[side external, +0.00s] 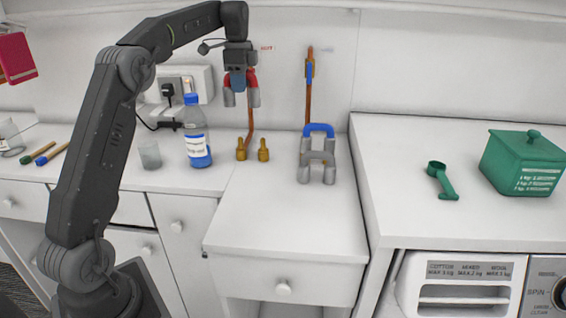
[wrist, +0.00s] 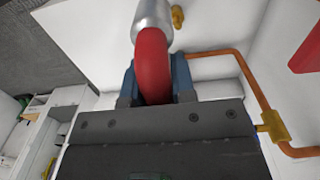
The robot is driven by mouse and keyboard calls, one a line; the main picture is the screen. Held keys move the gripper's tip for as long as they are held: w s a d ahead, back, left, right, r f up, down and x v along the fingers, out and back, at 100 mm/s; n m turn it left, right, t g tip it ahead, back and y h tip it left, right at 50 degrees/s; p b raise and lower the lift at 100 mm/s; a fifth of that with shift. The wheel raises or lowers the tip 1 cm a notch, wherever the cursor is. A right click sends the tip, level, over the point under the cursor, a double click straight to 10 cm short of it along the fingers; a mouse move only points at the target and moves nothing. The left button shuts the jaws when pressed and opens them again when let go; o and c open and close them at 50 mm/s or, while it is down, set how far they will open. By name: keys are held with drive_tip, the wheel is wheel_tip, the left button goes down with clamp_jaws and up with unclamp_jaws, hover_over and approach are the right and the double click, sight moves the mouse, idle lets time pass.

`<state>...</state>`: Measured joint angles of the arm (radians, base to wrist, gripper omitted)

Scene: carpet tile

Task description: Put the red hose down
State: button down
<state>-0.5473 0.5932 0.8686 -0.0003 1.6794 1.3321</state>
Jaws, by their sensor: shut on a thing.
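The red hose (side external: 252,77) is a short bent piece with grey ends hanging downward. My gripper (side external: 239,80) is shut on its bend and holds it in the air, well above the counter near the back wall. In the wrist view the red bend (wrist: 153,62) sits between the blue fingers of my gripper (wrist: 155,82), with one silver end extending toward the top. The other end is hidden in that view. A similar blue hose (side external: 318,129) with grey ends stands on the counter to the right.
Two brass fittings (side external: 263,150) sit below the held hose, beside a copper pipe (side external: 250,118). A blue-labelled bottle (side external: 197,140) and a cup (side external: 150,155) stand left. The front of the middle counter (side external: 285,215) is clear. A green box (side external: 520,165) and scoop (side external: 441,180) lie right.

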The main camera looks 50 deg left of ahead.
drive_tip(key=s+d+f, duration=0.4)
drive_tip(key=s+d, duration=0.1)
drive_tip(key=s, duration=0.4)
drive_tip(key=s+d+f, duration=0.4)
drive_tip(key=s+d, duration=0.1)
drive_tip(key=s, duration=0.4)
approach(264, 210)
drive_tip(key=s+a, duration=0.2)
drive_tip(key=s, duration=0.1)
drive_tip(key=shift+f, duration=1.5)
drive_tip(key=shift+f, duration=0.1)
drive_tip(key=c, duration=0.9)
unclamp_jaws()
drive_tip(key=shift+f, duration=0.1)
drive_tip(key=shift+c, duration=0.2)
